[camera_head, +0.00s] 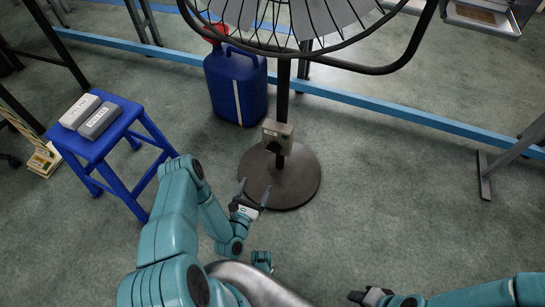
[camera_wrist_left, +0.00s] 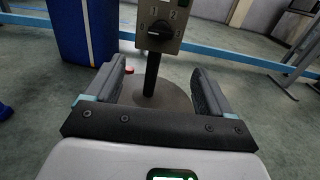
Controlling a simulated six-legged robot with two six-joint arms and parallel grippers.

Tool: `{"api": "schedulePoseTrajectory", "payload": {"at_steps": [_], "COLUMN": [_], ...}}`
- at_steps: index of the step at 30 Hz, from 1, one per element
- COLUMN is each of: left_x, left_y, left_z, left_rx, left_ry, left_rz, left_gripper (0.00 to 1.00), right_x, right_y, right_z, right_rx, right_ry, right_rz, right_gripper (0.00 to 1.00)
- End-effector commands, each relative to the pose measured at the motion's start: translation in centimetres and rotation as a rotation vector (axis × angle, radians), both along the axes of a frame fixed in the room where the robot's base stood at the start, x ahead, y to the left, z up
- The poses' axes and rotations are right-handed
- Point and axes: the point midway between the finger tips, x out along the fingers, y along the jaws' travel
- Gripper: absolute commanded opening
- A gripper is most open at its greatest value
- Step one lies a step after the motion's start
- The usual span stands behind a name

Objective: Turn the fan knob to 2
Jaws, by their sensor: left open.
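The fan (camera_head: 290,25) stands ahead on a dark pole with a round base (camera_head: 300,185). Its grey control box (camera_head: 287,130) sits partway up the pole and carries a dark knob (camera_head: 273,147). In the left wrist view the knob (camera_wrist_left: 159,32) shows on the box's plate (camera_wrist_left: 178,8), with numbers around it. Where the knob points is too small to tell surely. My left gripper (camera_head: 254,190) is open and empty, short of the box and below it. Its fingers show apart in the wrist view (camera_wrist_left: 158,85), with the pole between them. My right gripper (camera_head: 368,297) is at the bottom edge.
A blue jug with a red top (camera_head: 238,85) stands behind the pole. A blue stool (camera_head: 95,145) at the left holds two small boxes (camera_head: 90,115). A blue floor rail (camera_head: 390,110) crosses behind. The floor right of the fan base is clear.

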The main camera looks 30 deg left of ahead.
Motion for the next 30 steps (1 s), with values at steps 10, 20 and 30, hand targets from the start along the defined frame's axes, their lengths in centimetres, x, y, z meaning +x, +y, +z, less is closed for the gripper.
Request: {"api": "schedulePoseTrajectory", "payload": {"at_steps": [10, 20, 30], "left_x": [7.2, 13.9, 15.7], "left_y": [1.5, 3.1, 3.5], "left_z": [0.0, 0.0, 0.2], "left_rx": [0.006, 0.002, -0.001], "left_ry": [-0.007, -0.006, -0.001], "left_rz": [-0.007, -0.006, -0.005], "left_gripper": [0.83, 0.83, 0.83], "right_x": [0.4, 0.8, 1.0], "right_y": [-0.4, -0.8, -0.9], "right_z": [-1.9, -3.7, -4.1], "right_rx": [-0.002, -0.006, -0.007], "right_ry": [-0.006, -0.014, -0.017], "right_rz": [-0.015, -0.032, -0.037], "right_gripper": [0.40, 0.40, 0.40]}}
